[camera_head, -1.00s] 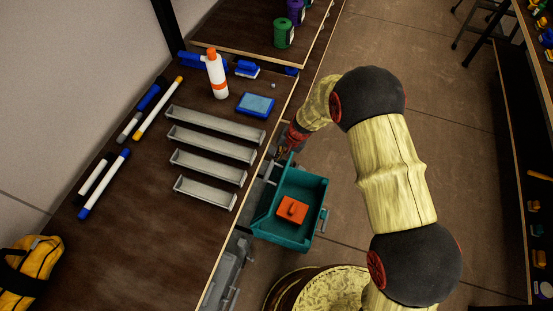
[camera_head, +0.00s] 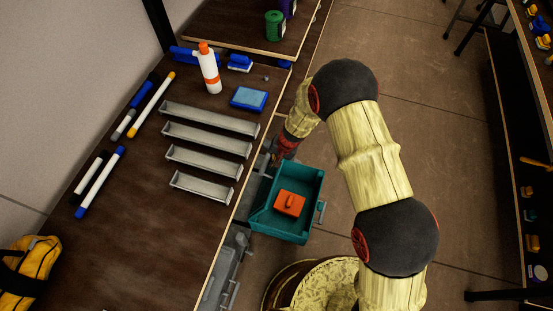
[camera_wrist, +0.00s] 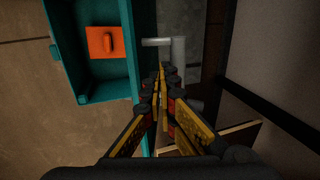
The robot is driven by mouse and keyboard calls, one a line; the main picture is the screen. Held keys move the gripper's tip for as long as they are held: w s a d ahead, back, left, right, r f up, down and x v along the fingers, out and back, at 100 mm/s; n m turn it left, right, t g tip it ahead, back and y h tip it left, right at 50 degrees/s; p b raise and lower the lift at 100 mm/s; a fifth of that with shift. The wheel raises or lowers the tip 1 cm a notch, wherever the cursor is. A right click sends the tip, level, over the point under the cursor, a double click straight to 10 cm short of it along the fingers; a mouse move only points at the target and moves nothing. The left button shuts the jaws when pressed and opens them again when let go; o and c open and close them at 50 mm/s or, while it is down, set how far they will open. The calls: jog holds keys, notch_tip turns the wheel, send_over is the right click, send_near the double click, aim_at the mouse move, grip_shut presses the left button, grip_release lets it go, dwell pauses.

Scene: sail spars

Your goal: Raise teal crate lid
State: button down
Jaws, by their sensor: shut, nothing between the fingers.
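The teal crate (camera_head: 286,236) stands open-topped beside the bench in the head view, with an orange block (camera_head: 290,203) with a raised handle inside. The crate (camera_wrist: 62,60) and orange block (camera_wrist: 105,43) also fill the upper left of the wrist view. A teal strip (camera_wrist: 134,60) runs along the crate's bench side; I cannot tell whether it is the raised lid seen edge-on or the crate's wall. My gripper (camera_wrist: 162,78) is shut and empty, just beside that strip. In the head view, my gripper (camera_head: 281,152) is at the crate's far bench-side corner, partly hidden.
The dark bench (camera_head: 150,230) holds several grey trays (camera_head: 205,140), a white bottle (camera_head: 209,70), a blue sponge (camera_head: 249,97) and markers (camera_head: 100,184). Grey metal fittings (camera_head: 229,275) line its edge. Open floor (camera_head: 450,130) lies to the right.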

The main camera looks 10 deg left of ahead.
aim_at(264, 163)
jog(key=shift+x, duration=1.1)
jog(key=shift+w, duration=0.1)
jog(key=shift+w+a+r+p, duration=0.1)
jog(key=shift+a+r+p, duration=0.1)
jog(key=shift+a, duration=0.6)
jog(key=shift+a+r+p, duration=0.15)
jog(key=shift+a, duration=0.65)
